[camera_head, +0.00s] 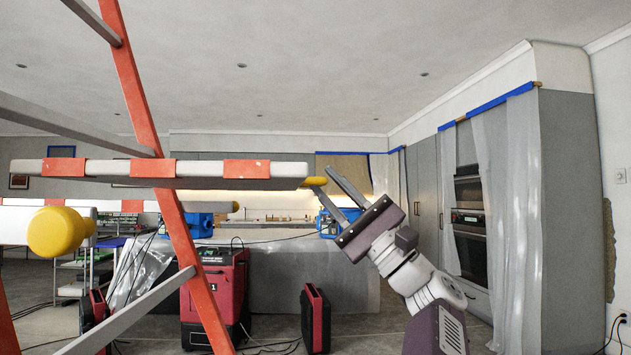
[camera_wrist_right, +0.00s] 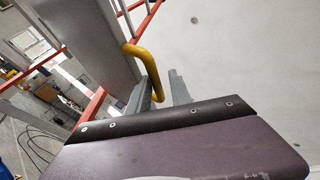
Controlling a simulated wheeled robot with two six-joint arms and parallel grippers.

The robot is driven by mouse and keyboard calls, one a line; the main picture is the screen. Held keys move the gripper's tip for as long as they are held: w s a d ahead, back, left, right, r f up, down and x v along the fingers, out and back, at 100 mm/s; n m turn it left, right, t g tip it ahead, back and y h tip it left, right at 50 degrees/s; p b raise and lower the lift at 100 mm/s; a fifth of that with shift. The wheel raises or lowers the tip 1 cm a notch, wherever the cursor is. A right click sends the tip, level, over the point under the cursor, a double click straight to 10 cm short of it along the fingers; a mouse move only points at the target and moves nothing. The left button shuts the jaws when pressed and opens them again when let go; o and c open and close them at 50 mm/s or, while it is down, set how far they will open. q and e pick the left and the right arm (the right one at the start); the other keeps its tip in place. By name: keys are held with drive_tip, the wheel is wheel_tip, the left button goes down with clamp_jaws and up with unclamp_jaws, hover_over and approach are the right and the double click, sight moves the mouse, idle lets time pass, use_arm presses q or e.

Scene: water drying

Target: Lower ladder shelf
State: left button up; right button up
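The ladder shelf is a white board with orange bands (camera_head: 205,169), level across the orange ladder frame (camera_head: 145,95) in the head view. A yellow handle (camera_head: 315,182) sits at its right end. In the right wrist view this yellow handle (camera_wrist_right: 146,60) is a bent bar reaching down between the fingers. My right gripper (camera_head: 319,178) is open, its two grey fingers apart on either side of the handle; I cannot tell whether they touch it. The right gripper also shows in the wrist view (camera_wrist_right: 160,88). My left gripper is not in view.
A large yellow knob (camera_head: 54,232) ends a second white bar at left. A red and black machine (camera_head: 214,290) and a smaller red unit (camera_head: 315,318) stand on the floor. Plastic-draped cabinets (camera_head: 510,200) line the right. Cables lie on the floor.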

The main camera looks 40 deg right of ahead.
drive_tip(key=v, duration=0.5)
drive_tip(key=shift+s+d+b, duration=0.15)
drive_tip(key=shift+s+b, duration=0.1)
drive_tip(key=shift+b, duration=0.15)
